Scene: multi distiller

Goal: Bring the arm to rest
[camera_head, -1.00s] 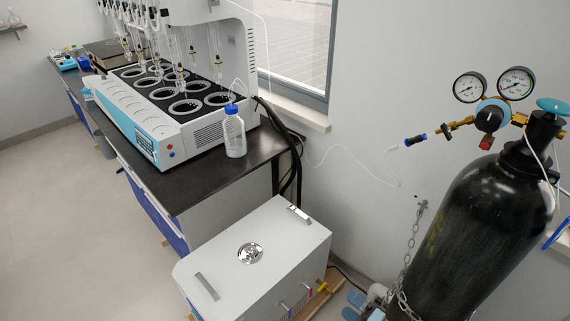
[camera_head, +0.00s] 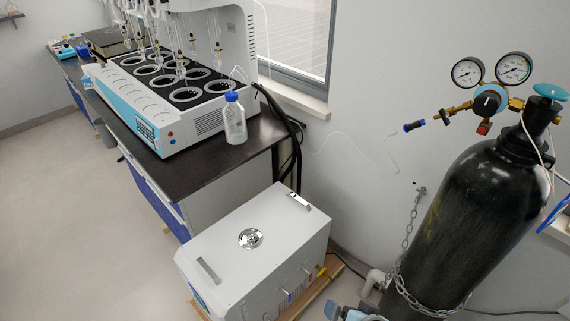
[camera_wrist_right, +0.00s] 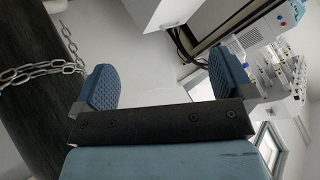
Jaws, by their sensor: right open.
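My right gripper (camera_wrist_right: 165,85) shows in the right wrist view with its two blue ribbed finger pads spread wide and nothing between them. The black gas cylinder (camera_wrist_right: 30,100) with its chain (camera_wrist_right: 45,68) is to the left of the fingers in that view. At the bottom of the head view, a small blue-grey part of my right arm shows in front of the cylinder's foot. My left gripper is not in view.
The black cylinder (camera_head: 455,225) with gauges (camera_head: 490,70) stands chained at the right. The distiller (camera_head: 170,100) and a blue-capped bottle (camera_head: 234,125) stand on the bench. Floor at left is clear.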

